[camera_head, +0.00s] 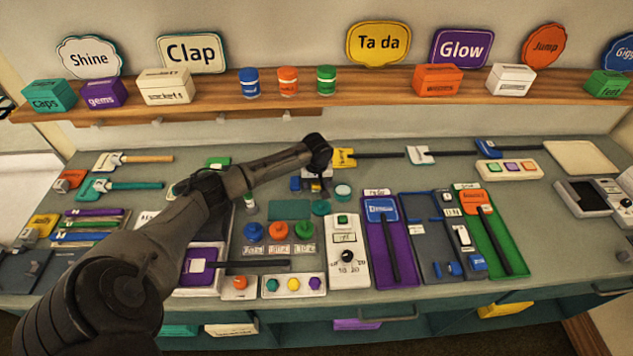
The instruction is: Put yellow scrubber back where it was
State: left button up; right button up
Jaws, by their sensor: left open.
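The yellow scrubber (344,158), a yellow head with a long dark handle pointing right, lies at the back of the grey-green counter. My left arm reaches in from the lower left. Its open left gripper (313,186) points down just left of and nearer than the yellow head, apart from it as far as I can see. My wrist hides most of the fingers. Similar dark-handled tools lie in the same back row: a white one (420,155) and a blue one (487,149). My right gripper is out of view.
A purple tray (377,258) with a blue-headed tool and a green tray (510,252) with an orange-headed tool lie at the front right. A white dial box (347,258) stands left of them. A wooden shelf (390,83) with boxes and signs runs above the back.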

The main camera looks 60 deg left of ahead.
aim_at(317, 184)
pick_arm(q)
jog(key=shift+r, duration=0.2)
notch_tip(317, 184, up, 12)
jog(key=d+p, duration=0.1)
jog(key=shift+s+d+p, duration=0.15)
jog(key=shift+s+p, duration=0.2)
jog(key=shift+p, duration=0.05)
